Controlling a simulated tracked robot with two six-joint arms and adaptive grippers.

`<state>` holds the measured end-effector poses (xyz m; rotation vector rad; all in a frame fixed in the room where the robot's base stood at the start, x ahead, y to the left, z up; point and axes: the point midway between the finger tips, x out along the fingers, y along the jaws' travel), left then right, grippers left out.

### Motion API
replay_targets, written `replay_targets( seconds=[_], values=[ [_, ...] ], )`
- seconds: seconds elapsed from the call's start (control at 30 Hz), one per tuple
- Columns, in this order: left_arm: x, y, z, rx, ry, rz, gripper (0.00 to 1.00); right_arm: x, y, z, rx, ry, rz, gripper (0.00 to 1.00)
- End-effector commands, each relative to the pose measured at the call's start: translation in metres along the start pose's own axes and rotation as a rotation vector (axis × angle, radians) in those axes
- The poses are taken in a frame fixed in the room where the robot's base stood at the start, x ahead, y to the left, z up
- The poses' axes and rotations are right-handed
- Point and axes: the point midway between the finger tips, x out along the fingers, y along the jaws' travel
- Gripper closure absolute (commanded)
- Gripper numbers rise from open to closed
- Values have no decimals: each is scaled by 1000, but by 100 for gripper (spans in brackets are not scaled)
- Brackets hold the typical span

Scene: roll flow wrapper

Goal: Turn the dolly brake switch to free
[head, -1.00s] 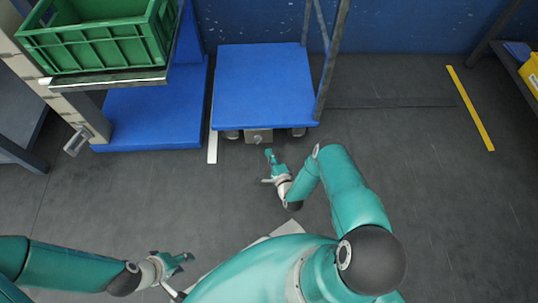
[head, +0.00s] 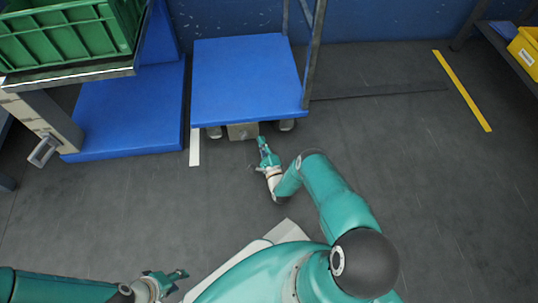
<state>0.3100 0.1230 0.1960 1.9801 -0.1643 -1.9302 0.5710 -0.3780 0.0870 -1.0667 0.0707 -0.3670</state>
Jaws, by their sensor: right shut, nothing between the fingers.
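The dolly (head: 246,80) has a blue flat deck and stands against the back wall in the head view. A grey box (head: 242,131) with a small knob-like part sits under its front edge, between the casters; I take it for the brake switch, but its setting is too small to read. My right gripper (head: 262,143) is shut and empty, just in front of and to the right of the box. I cannot tell whether it touches it. My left gripper (head: 179,275) is low in the view, far from the dolly; its fingers look apart, with nothing between them.
A second blue platform (head: 130,115) stands left of the dolly. A green crate (head: 70,40) rests on a stand at upper left, with a grey handle (head: 43,150) below. A yellow bin (head: 525,50) is at far right. The floor right of the dolly is clear.

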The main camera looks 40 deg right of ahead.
Motion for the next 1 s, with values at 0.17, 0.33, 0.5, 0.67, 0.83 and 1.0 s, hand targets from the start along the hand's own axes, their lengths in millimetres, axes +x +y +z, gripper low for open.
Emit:
replay_targets(
  seconds=[0.17,0.33,0.5,0.67,0.83,1.0],
  values=[
    [2,-1,0,0,0,0,60,11,0,24,0,-3,1,100],
    [4,-1,0,0,0,0,60,14,-1,36,-1,-1,0,100],
    [4,-1,0,0,0,0,60,15,-1,39,-2,0,-1,100],
    [4,-1,0,0,0,0,60,15,-1,39,-2,0,-1,100],
    [3,-1,0,0,0,0,60,16,-4,36,-12,0,0,100],
    [-2,1,0,0,0,0,60,13,-9,31,-70,13,8,100]
  ],
)
